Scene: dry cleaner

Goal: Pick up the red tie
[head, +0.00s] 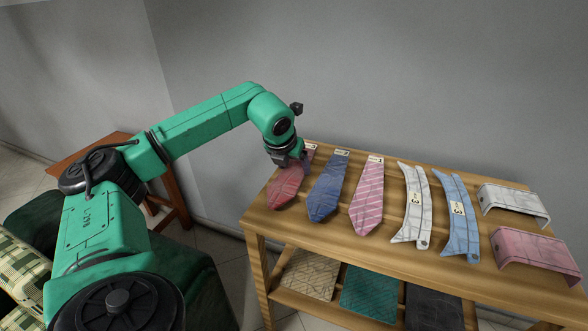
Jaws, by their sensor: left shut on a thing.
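The red tie (285,188) lies at the left end of the wooden table, its wide end toward me. My left gripper (289,162) reaches down over its upper part and is shut on it. The gripper's wrist hides part of the tie, and the fingertips are hard to make out. The tie appears to be at the tabletop; I cannot tell if any of it is lifted. My right gripper is not in view.
On the wooden table (400,266), a blue tie (327,188) and a pink striped tie (368,197) lie to the right. Farther right are white (413,205) and light blue (459,218) collar-like pieces, then white (513,203) and pink (535,249) folded pieces. Folded cloths (369,292) lie on the lower shelf.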

